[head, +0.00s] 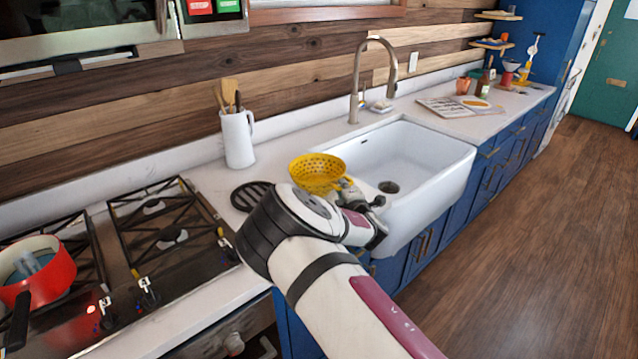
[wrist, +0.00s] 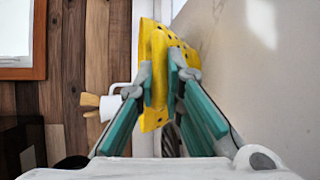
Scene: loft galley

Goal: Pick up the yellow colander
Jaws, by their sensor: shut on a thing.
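The yellow colander (head: 317,171) is a round bowl with holes. In the head view it is over the counter strip at the left edge of the sink, its open side up. My gripper (head: 352,190) is at its right front side. Whether the colander's base touches the counter is hidden by my arm.
A white sink (head: 420,165) lies right of the colander, with a tall faucet (head: 356,85) behind. A white utensil jug (head: 238,138) stands behind left. A black round trivet (head: 250,196) and a stove with a red pot (head: 50,275) are left. Counter beyond the sink holds several items.

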